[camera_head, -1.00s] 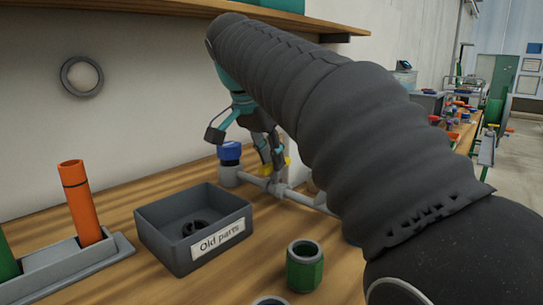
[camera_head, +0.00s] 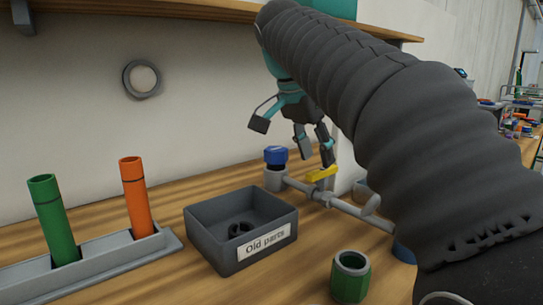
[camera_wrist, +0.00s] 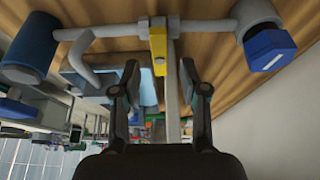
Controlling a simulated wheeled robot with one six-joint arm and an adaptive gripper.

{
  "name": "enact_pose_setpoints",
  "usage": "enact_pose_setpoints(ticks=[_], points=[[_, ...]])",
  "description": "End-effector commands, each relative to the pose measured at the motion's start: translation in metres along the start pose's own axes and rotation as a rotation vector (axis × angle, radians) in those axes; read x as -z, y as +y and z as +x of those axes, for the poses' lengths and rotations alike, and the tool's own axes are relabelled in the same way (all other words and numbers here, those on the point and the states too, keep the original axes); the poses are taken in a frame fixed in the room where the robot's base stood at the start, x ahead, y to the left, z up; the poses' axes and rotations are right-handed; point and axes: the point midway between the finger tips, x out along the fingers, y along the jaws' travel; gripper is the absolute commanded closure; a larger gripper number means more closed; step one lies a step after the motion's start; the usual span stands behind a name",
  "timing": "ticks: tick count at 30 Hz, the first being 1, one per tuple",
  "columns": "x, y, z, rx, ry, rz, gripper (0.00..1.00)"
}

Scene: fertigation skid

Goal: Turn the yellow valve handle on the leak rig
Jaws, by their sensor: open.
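The yellow valve handle (camera_head: 321,173) sits on the grey pipe of the leak rig (camera_head: 345,204), which lies on the wooden bench. In the wrist view the handle (camera_wrist: 158,45) points along the view, across the horizontal pipe (camera_wrist: 115,31). My gripper (camera_head: 318,147) is open and empty, its fingers just above the handle in the head view. In the wrist view my gripper (camera_wrist: 160,72) has one finger on each side of the handle's line, with clear gaps. A blue cap (camera_head: 275,155) tops the rig's left end and also shows in the wrist view (camera_wrist: 268,50).
A grey bin labelled "Old parts" (camera_head: 215,240) holds dark rings, left of the rig. A rack (camera_head: 95,270) holds a green tube (camera_head: 50,215) and an orange tube (camera_head: 135,195). A green fitting (camera_head: 350,278) stands in front. A shelf (camera_head: 190,8) overhangs the bench.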

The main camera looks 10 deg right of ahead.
Motion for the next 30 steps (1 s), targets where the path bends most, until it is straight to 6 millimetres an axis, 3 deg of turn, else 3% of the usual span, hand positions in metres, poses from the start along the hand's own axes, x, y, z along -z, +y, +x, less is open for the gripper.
enact_pose_setpoints(ticks=[4, 21, 30], points=[[-0.001, -0.001, -0.021, 0.002, 0.000, -0.001, 0.56], [-0.089, -0.001, -0.056, 0.000, -0.001, -0.005, 0.56], [-0.111, 0.000, -0.065, -0.001, -0.002, -0.001, 0.56]])
